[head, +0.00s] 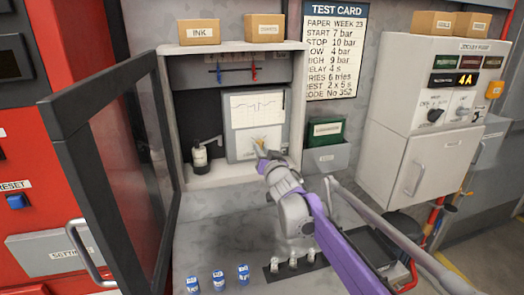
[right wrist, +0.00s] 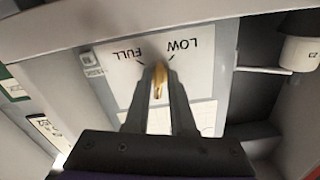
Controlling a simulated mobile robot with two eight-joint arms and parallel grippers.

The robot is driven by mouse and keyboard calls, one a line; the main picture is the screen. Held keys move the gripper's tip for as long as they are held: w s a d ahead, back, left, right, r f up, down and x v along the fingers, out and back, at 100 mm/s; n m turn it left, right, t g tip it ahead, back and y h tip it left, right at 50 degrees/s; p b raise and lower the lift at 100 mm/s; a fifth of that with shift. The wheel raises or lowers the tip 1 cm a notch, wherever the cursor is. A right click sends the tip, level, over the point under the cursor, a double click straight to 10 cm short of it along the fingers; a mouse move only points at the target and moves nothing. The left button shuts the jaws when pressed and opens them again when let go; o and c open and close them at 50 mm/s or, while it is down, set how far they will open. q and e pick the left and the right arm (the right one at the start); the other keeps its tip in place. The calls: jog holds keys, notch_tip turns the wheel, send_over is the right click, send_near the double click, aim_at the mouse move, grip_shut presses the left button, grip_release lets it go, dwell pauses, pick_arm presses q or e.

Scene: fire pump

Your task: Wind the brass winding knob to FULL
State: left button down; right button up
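The brass winding knob (right wrist: 159,78) sits on the pale lower panel of the chart recorder (head: 243,109), inside the open cabinet. In the right wrist view the words FULL and LOW appear upside down on the panel beyond the fingers, with a short mark by each. My right gripper (right wrist: 160,82) reaches the knob with one finger on each side, and the brass fills the narrow gap at the tips. In the head view the right gripper (head: 262,152) covers much of the knob. My left gripper is not in view.
The cabinet's glazed door (head: 115,150) stands open at the left. A dark ink bottle (head: 200,157) stands left of the recorder. Several small blue-and-white bottles (head: 218,279) and a dark strip of small pieces (head: 293,263) lie on the front ledge. A test card (head: 336,52) hangs on the wall.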

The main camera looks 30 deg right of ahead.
jog(key=shift+o, duration=0.8)
jog(key=v, duration=1)
jog(key=shift+s+b, duration=0.3)
jog(key=shift+s, duration=0.05)
jog(key=shift+a, duration=0.1)
